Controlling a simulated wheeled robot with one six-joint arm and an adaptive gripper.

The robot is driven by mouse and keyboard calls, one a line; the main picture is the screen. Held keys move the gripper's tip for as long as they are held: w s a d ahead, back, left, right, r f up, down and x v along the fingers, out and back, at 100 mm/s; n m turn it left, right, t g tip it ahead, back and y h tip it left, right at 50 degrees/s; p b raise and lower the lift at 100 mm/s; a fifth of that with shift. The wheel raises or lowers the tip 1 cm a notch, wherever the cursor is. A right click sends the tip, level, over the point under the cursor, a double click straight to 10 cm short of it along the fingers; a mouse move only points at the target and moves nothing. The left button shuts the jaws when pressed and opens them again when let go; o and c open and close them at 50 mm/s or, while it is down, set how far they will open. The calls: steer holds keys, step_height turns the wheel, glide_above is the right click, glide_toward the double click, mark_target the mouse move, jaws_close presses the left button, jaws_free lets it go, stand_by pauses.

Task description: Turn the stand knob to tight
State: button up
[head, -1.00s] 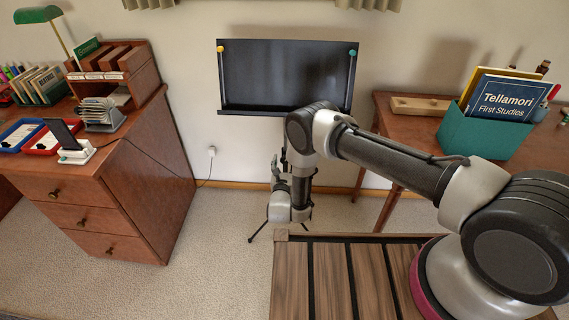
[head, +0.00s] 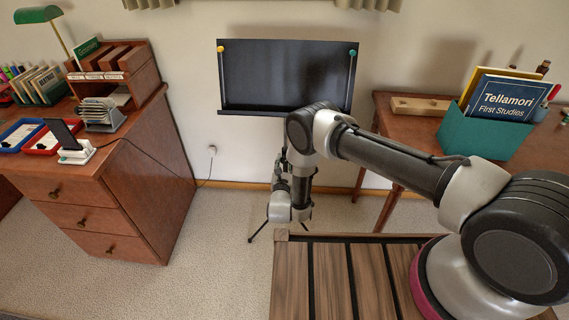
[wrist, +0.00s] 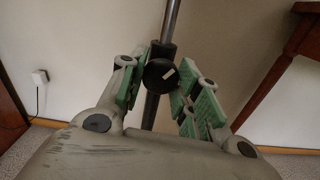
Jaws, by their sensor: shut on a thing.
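The stand knob (wrist: 159,75) is a round black knob with a pale mark on its face, on the stand's upright pole (wrist: 171,22). My gripper (wrist: 160,82) has its green-padded fingers on both sides of the knob and is shut on it. The pale mark slants up to the right. In the head view the black music stand (head: 287,76) stands upright, with a yellow and a green round piece at its top corners. My arm hides most of its pole, and the knob cannot be made out there.
A wooden desk (head: 130,180) with drawers stands at the left. A wooden table (head: 385,128) with a teal book box (head: 478,130) is at the right. A wall socket (head: 212,150) with a cord is behind. Open carpet lies between the desk and the stand.

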steer(key=m, duration=0.8)
steer(key=shift+a, duration=0.1)
steer(key=m, duration=1)
steer(key=shift+r+m, duration=0.1)
steer(key=shift+m, duration=0.3)
steer(key=m, duration=0.3)
steer(key=shift+m, duration=0.3)
steer(key=m, duration=0.6)
steer(key=shift+m, duration=0.4)
steer(key=o, duration=1.1)
steer(key=shift+c, duration=0.2)
